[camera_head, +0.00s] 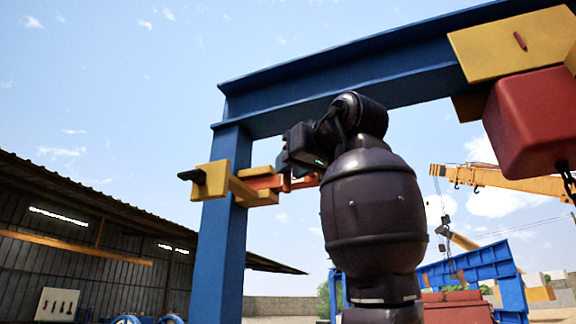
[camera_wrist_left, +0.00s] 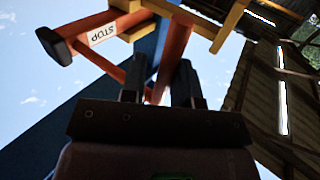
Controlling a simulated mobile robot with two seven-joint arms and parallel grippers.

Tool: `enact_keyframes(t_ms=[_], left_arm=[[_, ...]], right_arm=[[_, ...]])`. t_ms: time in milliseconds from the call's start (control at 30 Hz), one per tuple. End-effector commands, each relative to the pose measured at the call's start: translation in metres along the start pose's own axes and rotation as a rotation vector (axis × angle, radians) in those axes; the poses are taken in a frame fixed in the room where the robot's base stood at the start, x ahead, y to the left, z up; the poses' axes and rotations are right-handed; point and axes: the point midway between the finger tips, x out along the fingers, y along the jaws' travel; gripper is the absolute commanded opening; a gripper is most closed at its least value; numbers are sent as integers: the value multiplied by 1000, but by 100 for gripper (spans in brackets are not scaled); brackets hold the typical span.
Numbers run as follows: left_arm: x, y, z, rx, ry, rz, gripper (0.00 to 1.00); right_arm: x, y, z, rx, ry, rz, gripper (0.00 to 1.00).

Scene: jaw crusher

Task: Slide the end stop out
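The end stop is an orange-red piece (camera_head: 263,182) set in a yellow bracket (camera_head: 212,181) on a blue column. In the left wrist view the end stop (camera_wrist_left: 104,38) carries a white label reading STOP and has orange bars reaching toward me. My left gripper (camera_head: 297,178) is at the right side of the end stop in the head view. In the left wrist view its two dark fingers (camera_wrist_left: 159,84) stand apart, with one orange bar showing between them. Gaps seem to show beside that bar. My dark arm hides part of this area. My right gripper is not in view.
A blue overhead beam (camera_head: 400,75) runs above my arm. A yellow trolley (camera_head: 500,45) with a red block (camera_head: 535,120) hangs from it at right. A corrugated shed (camera_head: 90,225) stands at left. Open sky lies between the shed and the column.

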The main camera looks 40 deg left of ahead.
Motion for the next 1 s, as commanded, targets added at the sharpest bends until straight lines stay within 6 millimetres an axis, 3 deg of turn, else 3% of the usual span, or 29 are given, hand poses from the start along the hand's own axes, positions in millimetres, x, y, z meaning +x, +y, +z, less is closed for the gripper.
enact_keyframes(t_ms=[700,867,1000], left_arm=[[0,0,0,0,-1,-2,26],[-16,-1,1,0,-1,0,26],[-40,0,1,0,0,1,26]], right_arm=[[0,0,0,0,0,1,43],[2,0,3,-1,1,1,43],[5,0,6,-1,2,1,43]])
